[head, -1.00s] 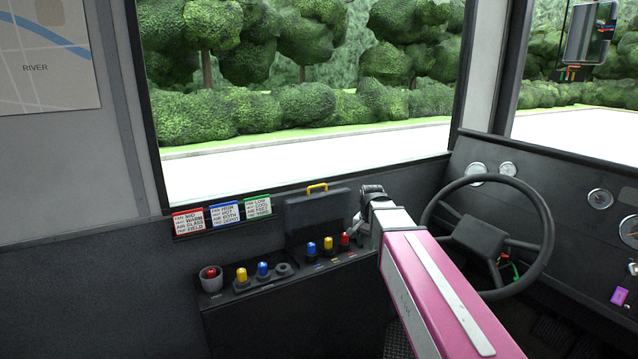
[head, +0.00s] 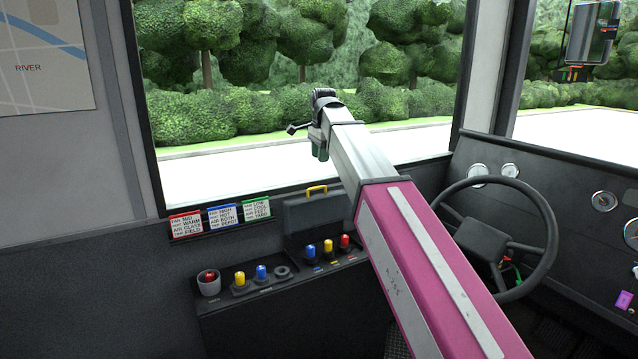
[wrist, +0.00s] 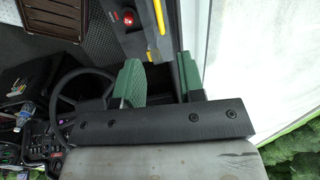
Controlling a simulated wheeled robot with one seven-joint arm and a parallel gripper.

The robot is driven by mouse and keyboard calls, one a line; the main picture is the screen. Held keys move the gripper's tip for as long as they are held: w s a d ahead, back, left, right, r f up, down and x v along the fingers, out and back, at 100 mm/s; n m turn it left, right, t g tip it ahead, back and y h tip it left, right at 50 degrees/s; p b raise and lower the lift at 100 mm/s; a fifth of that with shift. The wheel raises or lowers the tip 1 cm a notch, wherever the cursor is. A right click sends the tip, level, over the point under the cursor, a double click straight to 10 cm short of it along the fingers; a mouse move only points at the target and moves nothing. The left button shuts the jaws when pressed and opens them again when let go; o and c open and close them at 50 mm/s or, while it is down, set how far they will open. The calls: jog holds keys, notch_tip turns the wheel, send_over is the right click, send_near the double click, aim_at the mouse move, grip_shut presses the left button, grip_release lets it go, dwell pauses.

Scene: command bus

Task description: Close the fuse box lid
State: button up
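The fuse box lid (head: 313,216) is a dark panel with a yellow handle (head: 317,190) on its top edge. It stands upright against the wall below the window, behind the row of knobs. My gripper (head: 320,150) is above the lid, in front of the window and clear of it. In the wrist view my gripper (wrist: 160,76) has its two green fingers apart with nothing held between them. A yellow bar (wrist: 160,16), likely the handle, shows beyond the fingers in the wrist view.
A console below holds red, yellow and blue knobs (head: 262,272), with more knobs (head: 328,246) at its right. Three label cards (head: 222,217) hang on the wall at left. The steering wheel (head: 487,238) stands to the right of my arm.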

aim_at(319, 187)
jog(key=f, duration=0.7)
jog(key=w+f, duration=0.1)
jog(key=f, duration=0.2)
jog(key=shift+a+f, duration=0.3)
grip_shut()
